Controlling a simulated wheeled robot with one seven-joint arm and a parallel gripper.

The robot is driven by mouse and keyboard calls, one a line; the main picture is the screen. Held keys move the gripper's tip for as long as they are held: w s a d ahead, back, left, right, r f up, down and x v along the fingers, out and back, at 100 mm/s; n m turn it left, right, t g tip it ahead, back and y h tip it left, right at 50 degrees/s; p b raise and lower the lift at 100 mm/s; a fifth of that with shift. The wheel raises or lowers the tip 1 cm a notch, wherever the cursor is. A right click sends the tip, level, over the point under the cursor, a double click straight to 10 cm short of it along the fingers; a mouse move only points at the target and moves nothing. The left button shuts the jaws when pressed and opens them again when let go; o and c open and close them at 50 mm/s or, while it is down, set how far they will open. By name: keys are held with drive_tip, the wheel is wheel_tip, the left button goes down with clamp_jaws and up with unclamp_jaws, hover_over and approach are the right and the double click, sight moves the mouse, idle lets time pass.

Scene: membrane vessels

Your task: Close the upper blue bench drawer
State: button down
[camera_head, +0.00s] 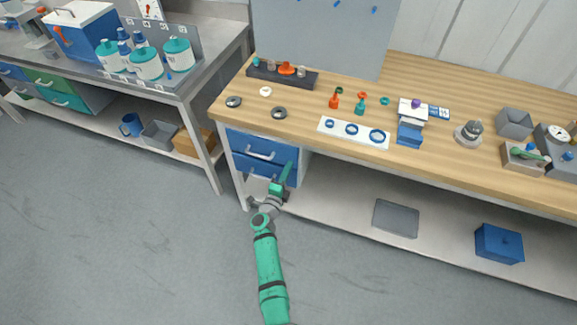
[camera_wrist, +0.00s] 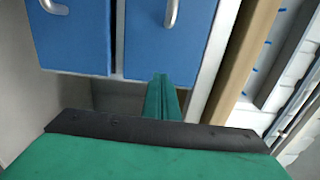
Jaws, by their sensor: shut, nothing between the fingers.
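The upper blue drawer (camera_head: 257,146) is under the left end of the wooden bench, with a pale bar handle. The lower blue drawer (camera_head: 248,166) sits just below it, partly hidden by my gripper. My gripper (camera_head: 288,168) is shut and empty at the right end of the drawer fronts. The wrist view is turned sideways: the upper drawer (camera_wrist: 168,42) is at right beside the wooden top, the lower drawer (camera_wrist: 72,38) at left. My shut fingers (camera_wrist: 162,80) overlap the upper drawer's edge there; contact cannot be told. How far the upper drawer stands out is unclear.
The wooden benchtop (camera_head: 440,155) overhangs the drawers and carries rings, small fittings and trays. A lower shelf (camera_head: 340,205) holds a grey tray (camera_head: 396,218) and a blue box (camera_head: 498,244). A second bench (camera_head: 190,85) stands at left. The floor in front is clear.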

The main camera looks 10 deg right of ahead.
drive_tip(key=v, duration=1.2)
drive_tip(key=shift+f, duration=0.1)
drive_tip(key=s+a+r+n+y, duration=0.3)
drive_tip(key=s+r+n, duration=0.2)
drive_tip(key=s, duration=0.9)
drive_tip(key=s+a+r+n+y, duration=0.3)
drive_tip(key=s+r+n, duration=0.3)
drive_tip(key=s+n, duration=0.5)
drive_tip(key=s+a+r+n+y, duration=0.3)
drive_tip(key=s+r+n, duration=0.3)
drive_tip(key=s, duration=1.1)
drive_tip(key=shift+s+a+n+y, duration=0.3)
drive_tip(key=shift+n+y, duration=0.2)
drive_tip(key=shift+n, duration=0.9)
